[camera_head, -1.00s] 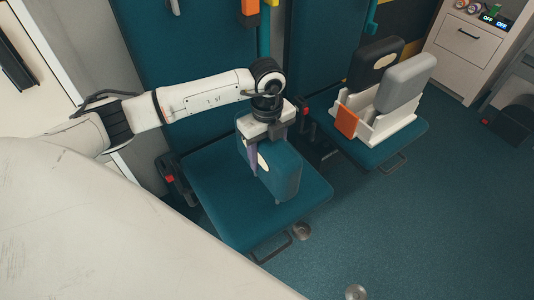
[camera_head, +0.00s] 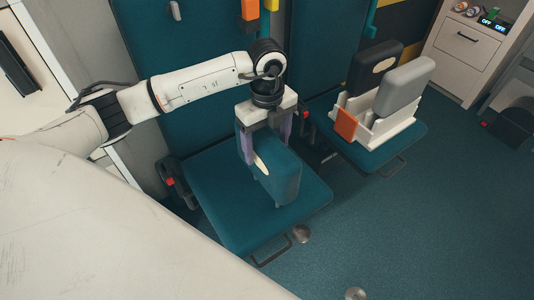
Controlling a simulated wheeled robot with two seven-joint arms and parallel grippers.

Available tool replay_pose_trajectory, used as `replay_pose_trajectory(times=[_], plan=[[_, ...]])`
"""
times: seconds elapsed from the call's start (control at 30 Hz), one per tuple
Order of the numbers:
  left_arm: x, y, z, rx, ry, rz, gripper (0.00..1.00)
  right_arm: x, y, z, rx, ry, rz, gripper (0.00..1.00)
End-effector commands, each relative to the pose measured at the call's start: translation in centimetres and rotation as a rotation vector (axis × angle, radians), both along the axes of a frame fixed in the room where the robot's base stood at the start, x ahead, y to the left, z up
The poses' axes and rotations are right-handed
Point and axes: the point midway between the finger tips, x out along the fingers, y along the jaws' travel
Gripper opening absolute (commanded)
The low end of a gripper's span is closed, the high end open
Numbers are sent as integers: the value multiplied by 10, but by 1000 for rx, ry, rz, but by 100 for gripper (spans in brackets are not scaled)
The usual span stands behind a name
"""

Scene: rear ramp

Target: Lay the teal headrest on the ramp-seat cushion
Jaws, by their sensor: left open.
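The teal headrest (camera_head: 277,172) is on the near teal ramp-seat cushion (camera_head: 222,205), toward its back right part. It looks upright or slightly tilted, with a pale oval patch on its left face. My left gripper (camera_head: 263,147) is just above and behind it, fingers pointing down and spread apart. The fingers are on either side of the headrest's upper part; I cannot tell whether they touch it. The gripper hides part of the headrest's top. My right gripper is not in view.
A second teal seat (camera_head: 395,150) on the right bears a white rack (camera_head: 372,128) with a black headrest (camera_head: 374,64), a grey headrest (camera_head: 404,86) and an orange block (camera_head: 346,124). A white drawer cabinet (camera_head: 466,50) stands at the back right. The floor at lower right is mostly clear.

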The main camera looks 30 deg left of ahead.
Motion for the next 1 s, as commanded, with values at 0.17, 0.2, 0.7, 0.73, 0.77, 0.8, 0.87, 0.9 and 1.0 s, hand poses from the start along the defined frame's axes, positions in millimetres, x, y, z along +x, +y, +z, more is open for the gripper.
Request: replay_pose_trajectory(times=[0.17, 0.2, 0.7, 0.73, 0.77, 0.8, 0.87, 0.9, 1.0], plan=[[1, 0, 40, 0, -3, -1, 72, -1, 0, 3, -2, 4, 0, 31], [1, 0, 47, -1, -4, -1, 72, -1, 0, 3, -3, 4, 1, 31], [0, 0, 70, -1, 0, -1, 72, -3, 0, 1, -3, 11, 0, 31], [0, 0, 70, 0, 0, -1, 72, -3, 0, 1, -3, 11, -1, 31], [0, 0, 70, 0, 0, 0, 72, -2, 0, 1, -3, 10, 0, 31], [0, 0, 70, 0, 0, -1, 72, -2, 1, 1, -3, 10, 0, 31], [0, 0, 70, 0, 0, -1, 72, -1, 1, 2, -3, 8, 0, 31], [0, 0, 70, 0, 0, -1, 72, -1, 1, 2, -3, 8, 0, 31], [0, 0, 70, 0, 1, -1, 72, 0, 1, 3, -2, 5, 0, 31]])
